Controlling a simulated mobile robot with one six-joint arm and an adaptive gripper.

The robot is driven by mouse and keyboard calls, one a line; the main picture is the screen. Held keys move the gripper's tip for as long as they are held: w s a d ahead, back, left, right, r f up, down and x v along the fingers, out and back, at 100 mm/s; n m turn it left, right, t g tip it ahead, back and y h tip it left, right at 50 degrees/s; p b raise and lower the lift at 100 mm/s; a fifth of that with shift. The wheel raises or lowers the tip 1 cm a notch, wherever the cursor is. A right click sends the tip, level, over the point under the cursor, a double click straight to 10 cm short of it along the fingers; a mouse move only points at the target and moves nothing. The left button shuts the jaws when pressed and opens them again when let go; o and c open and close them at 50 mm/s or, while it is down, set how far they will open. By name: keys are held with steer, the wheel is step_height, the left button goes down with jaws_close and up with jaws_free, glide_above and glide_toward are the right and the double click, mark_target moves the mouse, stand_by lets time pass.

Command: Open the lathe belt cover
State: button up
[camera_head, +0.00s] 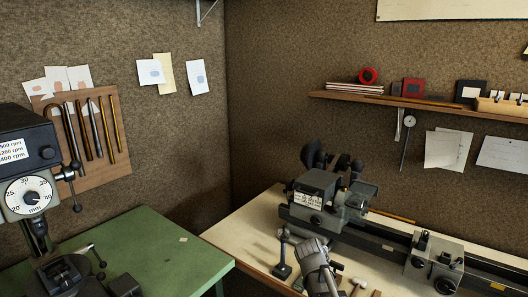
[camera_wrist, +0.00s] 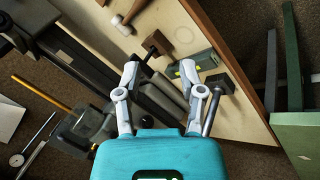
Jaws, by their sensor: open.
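The lathe (camera_head: 345,222) stands on the cream bench in the head view. Its grey headstock housing with a white label plate (camera_head: 308,199) is at the left end, with dark round wheels behind it. I cannot tell for sure which panel is the belt cover or whether it is shut. In the wrist view my gripper (camera_wrist: 159,70) is open and empty, its two pale fingers spread apart. The dark lathe bed (camera_wrist: 88,66) runs diagonally behind them, and a grey-green lathe housing (camera_wrist: 84,130) is left of the left finger. I see no contact.
A green table (camera_head: 150,245) with a drill press (camera_head: 28,165) is at the left. A wall shelf (camera_head: 420,104) hangs above the lathe.

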steer(key=s+a+f+m+g+y, duration=0.1)
steer(key=s+f+y, duration=0.1)
steer(key=s, duration=0.4)
steer(key=s+a+f+m+g+y+b, duration=0.1)
steer(key=s+a+g+y, duration=0.1)
steer(key=s, duration=0.5)
steer(key=shift+s+f+y, duration=0.15)
steer(key=shift+f+y, duration=0.15)
steer(key=shift+f, duration=0.05)
